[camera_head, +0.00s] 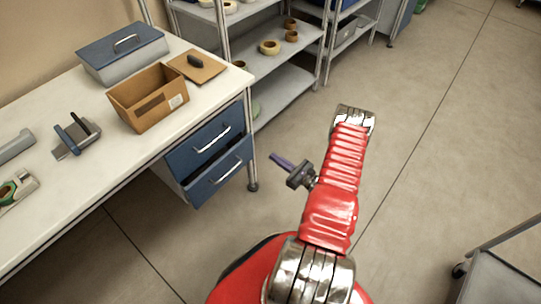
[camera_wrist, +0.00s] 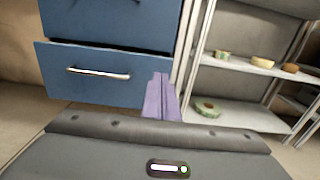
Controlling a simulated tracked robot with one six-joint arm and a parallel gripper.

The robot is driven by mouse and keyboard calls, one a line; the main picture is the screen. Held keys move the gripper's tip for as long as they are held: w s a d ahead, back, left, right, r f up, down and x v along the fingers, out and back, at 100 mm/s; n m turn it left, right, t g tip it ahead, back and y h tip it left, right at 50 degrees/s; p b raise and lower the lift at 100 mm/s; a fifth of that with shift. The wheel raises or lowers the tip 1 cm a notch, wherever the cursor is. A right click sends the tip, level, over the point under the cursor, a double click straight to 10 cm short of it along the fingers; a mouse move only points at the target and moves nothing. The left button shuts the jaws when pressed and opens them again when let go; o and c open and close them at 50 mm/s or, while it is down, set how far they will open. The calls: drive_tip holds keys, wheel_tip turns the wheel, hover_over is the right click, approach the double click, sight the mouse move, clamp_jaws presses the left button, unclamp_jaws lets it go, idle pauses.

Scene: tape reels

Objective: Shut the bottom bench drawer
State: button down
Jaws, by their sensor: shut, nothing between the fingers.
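The bottom bench drawer (camera_head: 222,176) is blue with a pale bar handle, under the right end of the bench. It stands out a little, with a dark gap above its front. In the wrist view the bottom drawer (camera_wrist: 100,88) fills the left side, and its open gap shows along the top edge. The top drawer (camera_head: 205,139) above it looks closed. My gripper (camera_head: 282,162) has purple fingers, shut and empty, to the right of the drawer and apart from it in the head view. In the wrist view my gripper (camera_wrist: 161,97) overlaps the drawer front's right end; contact cannot be told.
The white bench (camera_head: 88,165) carries an orange bin (camera_head: 150,100), a blue-lidded box (camera_head: 122,55) and a tape dispenser (camera_head: 77,137). A bench leg (camera_head: 250,150) stands right of the drawers. Metal shelves (camera_head: 285,92) with tape reels stand behind.

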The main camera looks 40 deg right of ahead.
drive_tip(key=shift+s, duration=0.2)
drive_tip(key=w+a+r+n+g+y, duration=0.25)
drive_tip(key=a+r+n+y, duration=0.2)
drive_tip(key=r, duration=0.35)
drive_tip(key=w+a+r+n+g+y, duration=0.25)
drive_tip(key=w+a+r+n, duration=0.2)
drive_tip(key=r, duration=0.25)
drive_tip(key=s+a+r+n+g+y, duration=0.2)
drive_tip(key=a+r+n+g, duration=0.55)
drive_tip(key=a+r, duration=0.65)
drive_tip(key=s+a+r+n+g+h, duration=0.4)
drive_tip(key=s+a+r+n+h, duration=0.1)
drive_tip(key=s+a+r+n, duration=0.5)
drive_tip(key=s+r+n+t+h, duration=0.4)
drive_tip(key=s+r+n+h, duration=0.2)
drive_tip(key=s+r, duration=0.4)
drive_tip(key=shift+s+a+r+n+h, duration=0.35)
drive_tip(key=shift+s+n+h, duration=0.05)
drive_tip(key=shift+s+n, duration=0.5)
drive_tip(key=shift+d, duration=0.1)
